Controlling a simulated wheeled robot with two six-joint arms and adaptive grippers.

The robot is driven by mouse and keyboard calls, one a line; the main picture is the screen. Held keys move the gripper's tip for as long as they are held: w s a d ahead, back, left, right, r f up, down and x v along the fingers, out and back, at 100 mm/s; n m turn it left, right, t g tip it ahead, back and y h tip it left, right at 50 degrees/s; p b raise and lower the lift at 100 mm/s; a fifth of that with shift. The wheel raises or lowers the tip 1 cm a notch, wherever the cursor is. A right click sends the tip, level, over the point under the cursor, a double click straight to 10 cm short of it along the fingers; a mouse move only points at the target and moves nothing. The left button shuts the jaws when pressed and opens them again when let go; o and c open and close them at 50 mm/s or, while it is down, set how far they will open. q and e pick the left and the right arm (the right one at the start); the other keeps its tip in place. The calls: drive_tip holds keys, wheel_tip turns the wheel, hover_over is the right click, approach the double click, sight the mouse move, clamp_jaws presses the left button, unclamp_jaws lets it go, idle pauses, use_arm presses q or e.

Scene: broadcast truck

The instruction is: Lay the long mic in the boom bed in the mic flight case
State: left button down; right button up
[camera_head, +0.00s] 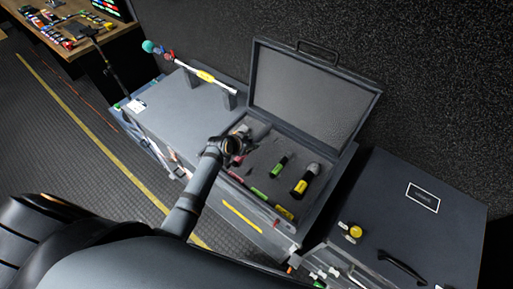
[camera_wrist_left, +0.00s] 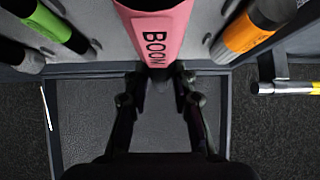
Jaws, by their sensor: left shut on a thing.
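The open mic flight case (camera_head: 332,196) stands in the middle of the head view with its lid (camera_head: 312,95) raised. My left gripper (camera_head: 238,147) is over the left part of its foam. In the left wrist view its fingers (camera_wrist_left: 158,78) are shut about the dark lower end of the long mic (camera_wrist_left: 153,20), which has a pink band reading BOOM. The pink band also shows just below the gripper in the head view (camera_head: 237,160). The boom bed is hidden under the gripper and mic; I cannot tell whether the mic touches it. My right gripper is not in view.
More coloured pieces lie along the front edge. A pole with a yellow label (camera_head: 205,76) rests on the case at left. A closed dark case (camera_head: 397,210) stands at right.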

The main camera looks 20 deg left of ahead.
sight(236, 161)
use_arm(q)
drive_tip(key=shift+w+d+f, duration=0.25)
drive_tip(key=shift+d+f, duration=0.2)
drive_tip(key=shift+f, duration=0.1)
drive_tip(key=shift+w+d+f, duration=0.2)
drive_tip(key=shift+d+f, duration=0.1)
drive_tip(key=shift+f, duration=1.9)
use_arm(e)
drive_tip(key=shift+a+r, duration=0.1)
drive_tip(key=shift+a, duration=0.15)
use_arm(q)
drive_tip(key=c, duration=1.1)
unclamp_jaws()
drive_tip(key=shift+f, duration=0.1)
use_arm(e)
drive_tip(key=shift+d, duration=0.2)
use_arm(q)
drive_tip(key=shift+s+r, duration=0.1)
drive_tip(key=shift+r, duration=0.1)
drive_tip(key=v, duration=1.1)
drive_tip(key=shift+s+a+r, duration=0.1)
drive_tip(key=shift+s+r, duration=0.15)
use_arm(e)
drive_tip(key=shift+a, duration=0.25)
